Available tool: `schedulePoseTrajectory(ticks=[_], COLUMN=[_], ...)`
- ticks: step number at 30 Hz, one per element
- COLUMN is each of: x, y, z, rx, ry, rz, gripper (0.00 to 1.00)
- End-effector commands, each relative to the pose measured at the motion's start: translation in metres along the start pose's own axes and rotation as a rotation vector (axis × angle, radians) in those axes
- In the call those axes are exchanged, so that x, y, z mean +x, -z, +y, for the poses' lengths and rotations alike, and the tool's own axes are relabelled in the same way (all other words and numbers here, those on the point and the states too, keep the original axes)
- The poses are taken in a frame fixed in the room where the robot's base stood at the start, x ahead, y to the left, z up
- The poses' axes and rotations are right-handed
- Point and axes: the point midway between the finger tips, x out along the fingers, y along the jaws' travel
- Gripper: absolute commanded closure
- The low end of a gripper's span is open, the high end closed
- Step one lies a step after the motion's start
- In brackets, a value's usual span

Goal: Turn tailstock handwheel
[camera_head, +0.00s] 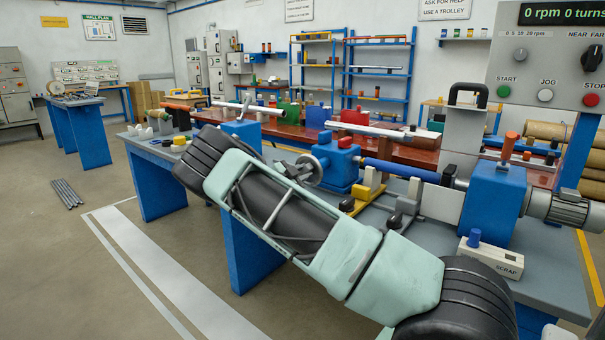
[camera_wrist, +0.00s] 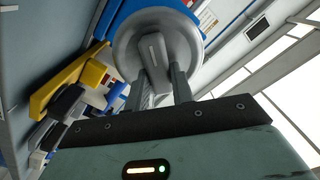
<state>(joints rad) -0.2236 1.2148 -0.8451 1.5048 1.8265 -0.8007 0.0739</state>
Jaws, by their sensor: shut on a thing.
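The tailstock handwheel (camera_head: 316,173) is a grey metal disc on the left side of the blue tailstock (camera_head: 341,172). It also shows in the wrist view (camera_wrist: 188,35), with a grey grip piece (camera_wrist: 153,50) across its face. My gripper (camera_wrist: 160,82) has its two dark fingers on either side of that grip piece and is shut on it. In the head view my arm reaches up from the lower right, and its links hide part of the bench. The exact finger contact is small and partly hidden there.
A blue shaft (camera_head: 405,170) runs from the tailstock to the blue headstock (camera_head: 492,203). A yellow bracket (camera_head: 361,198) stands beside the tailstock. The control panel (camera_head: 545,60) reads 0 rpm, 0 turns. A scrap box (camera_head: 490,257) sits at the front right. Open floor lies left.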

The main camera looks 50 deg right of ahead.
Motion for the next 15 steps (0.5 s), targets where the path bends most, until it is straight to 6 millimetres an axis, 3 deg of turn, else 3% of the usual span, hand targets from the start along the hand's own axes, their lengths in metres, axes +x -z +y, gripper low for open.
schedulePoseTrajectory(ticks=[15], x=[0.0007], y=[0.0019], z=[-0.0047], rx=[-0.342], ry=[-0.003], rz=[-0.001], gripper=[0.99])
